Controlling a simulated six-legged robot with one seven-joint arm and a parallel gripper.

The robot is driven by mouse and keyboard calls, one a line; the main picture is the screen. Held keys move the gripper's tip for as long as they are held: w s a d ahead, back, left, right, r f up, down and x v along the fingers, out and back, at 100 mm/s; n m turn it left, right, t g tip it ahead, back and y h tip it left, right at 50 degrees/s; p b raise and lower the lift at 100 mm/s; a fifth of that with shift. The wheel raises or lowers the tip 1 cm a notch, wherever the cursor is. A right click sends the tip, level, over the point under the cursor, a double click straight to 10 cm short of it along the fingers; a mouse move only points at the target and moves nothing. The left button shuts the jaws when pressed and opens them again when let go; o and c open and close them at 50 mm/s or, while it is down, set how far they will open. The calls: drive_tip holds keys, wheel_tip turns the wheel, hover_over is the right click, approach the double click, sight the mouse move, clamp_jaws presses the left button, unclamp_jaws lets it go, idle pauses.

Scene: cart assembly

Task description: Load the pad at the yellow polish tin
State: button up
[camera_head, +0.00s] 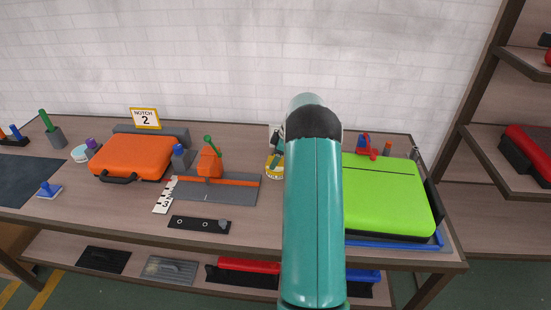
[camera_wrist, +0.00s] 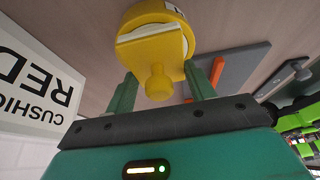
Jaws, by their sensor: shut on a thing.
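The yellow polish tin (camera_head: 274,172) stands on the bench just left of my arm in the head view, partly hidden by it. In the wrist view the round yellow tin (camera_wrist: 140,12) is at the top, just beyond my fingertips. A yellow pad (camera_wrist: 150,45) with a pale edge and a round knob handle (camera_wrist: 158,84) lies in front of it. My gripper (camera_wrist: 162,82) is shut on the pad, its green fingers on either side. The pad overlaps the tin in this view; I cannot tell whether they touch.
A sign reading "CUSHION RED" (camera_wrist: 35,88) stands close at the left in the wrist view. An orange case (camera_head: 133,155) and a grey board with an orange strip (camera_head: 230,190) are left of the tin. A lime-green case (camera_head: 385,195) is to the right.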

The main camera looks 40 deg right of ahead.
drive_tip(key=shift+r, duration=3.35)
